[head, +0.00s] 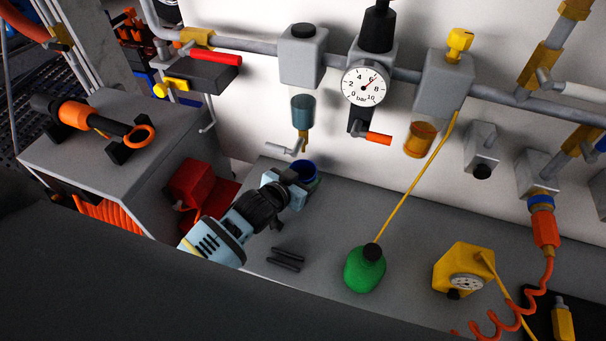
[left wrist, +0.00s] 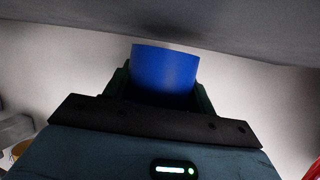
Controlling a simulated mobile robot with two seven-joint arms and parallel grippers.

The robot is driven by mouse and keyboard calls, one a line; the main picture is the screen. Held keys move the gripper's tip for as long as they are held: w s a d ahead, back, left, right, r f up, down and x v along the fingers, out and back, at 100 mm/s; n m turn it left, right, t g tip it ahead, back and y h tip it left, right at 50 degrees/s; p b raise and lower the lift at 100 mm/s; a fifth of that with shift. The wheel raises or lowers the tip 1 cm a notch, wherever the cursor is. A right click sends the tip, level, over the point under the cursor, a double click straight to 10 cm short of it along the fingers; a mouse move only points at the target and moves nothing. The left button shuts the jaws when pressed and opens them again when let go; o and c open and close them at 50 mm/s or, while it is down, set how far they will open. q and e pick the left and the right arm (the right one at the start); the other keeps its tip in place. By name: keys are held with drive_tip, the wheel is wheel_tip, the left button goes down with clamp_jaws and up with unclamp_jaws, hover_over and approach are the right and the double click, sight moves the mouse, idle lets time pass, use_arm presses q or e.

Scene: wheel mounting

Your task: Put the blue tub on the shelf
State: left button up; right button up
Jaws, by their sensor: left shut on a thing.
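The blue tub (head: 309,170) is in my left gripper (head: 290,182), above or at the back of the grey shelf surface (head: 330,225), close to the white wall. The gripper is shut on the tub, and its body hides part of it in the head view. In the left wrist view the blue tub (left wrist: 165,72) sits between the two dark fingers (left wrist: 162,88), with a grey surface close beyond its far end. I cannot tell whether the tub touches the shelf. My right gripper is not in view.
A green bottle (head: 365,270), a yellow gauge box (head: 463,270) and two dark bars (head: 285,259) are on the shelf surface. A blue-grey filter bowl (head: 303,110) with a valve hangs above the tub. Bare surface lies between the tub and the green bottle.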

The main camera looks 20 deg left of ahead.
use_arm(q)
drive_tip(key=shift+s+f, duration=0.15)
drive_tip(key=shift+f, duration=0.25)
drive_tip(key=o, duration=0.9)
drive_tip(key=shift+s+f, duration=0.1)
drive_tip(key=shift+f, duration=0.05)
drive_tip(key=shift+c, duration=0.2)
drive_tip(key=shift+o, duration=0.8)
drive_tip(key=shift+f, duration=0.15)
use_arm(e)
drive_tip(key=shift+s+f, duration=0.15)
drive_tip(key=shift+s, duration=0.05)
use_arm(q)
drive_tip(key=shift+r, duration=0.2)
drive_tip(key=shift+s+a+r+p, duration=0.15)
drive_tip(key=shift+s+a+r, duration=0.05)
drive_tip(key=shift+s+r, duration=0.35)
drive_tip(key=shift+s+a+r+p, duration=0.15)
drive_tip(key=shift+s+r, duration=0.35)
drive_tip(key=v, duration=0.8)
drive_tip(key=shift+a+r, duration=0.1)
drive_tip(key=shift+r, duration=0.1)
drive_tip(key=shift+s+a+r, duration=0.1)
drive_tip(key=shift+s+r, duration=0.2)
drive_tip(key=shift+s, duration=0.2)
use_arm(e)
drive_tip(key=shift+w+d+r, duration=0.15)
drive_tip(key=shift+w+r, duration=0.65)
